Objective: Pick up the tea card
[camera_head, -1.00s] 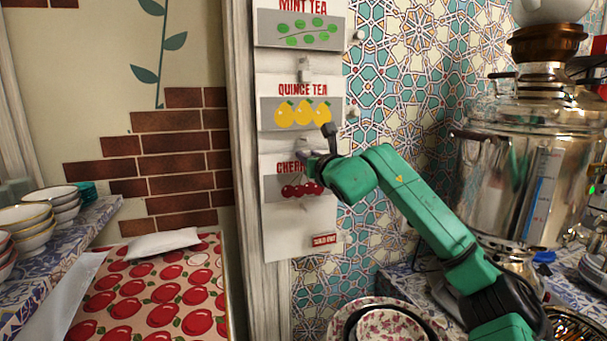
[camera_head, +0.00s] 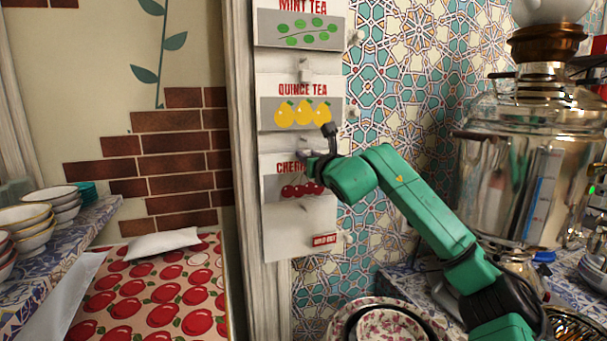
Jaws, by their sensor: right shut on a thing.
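Three tea cards hang one above another on the white post. The mint tea card (camera_head: 299,30) is at the top and the quince tea card (camera_head: 300,112) is in the middle. The cherry tea card (camera_head: 283,189) is the lowest, and part of its title is hidden by my gripper. My right gripper (camera_head: 314,162) is at the cherry card's upper part, shut on it; the fingertips are small and partly hidden by the green wrist. My left gripper is not in view.
A white board with a red "sold out" tag (camera_head: 325,240) hangs below the cherry picture. A large metal samovar (camera_head: 505,180) stands at right. Stacked bowls (camera_head: 28,226) stand at left. A flowered dish (camera_head: 390,324) is below my right arm.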

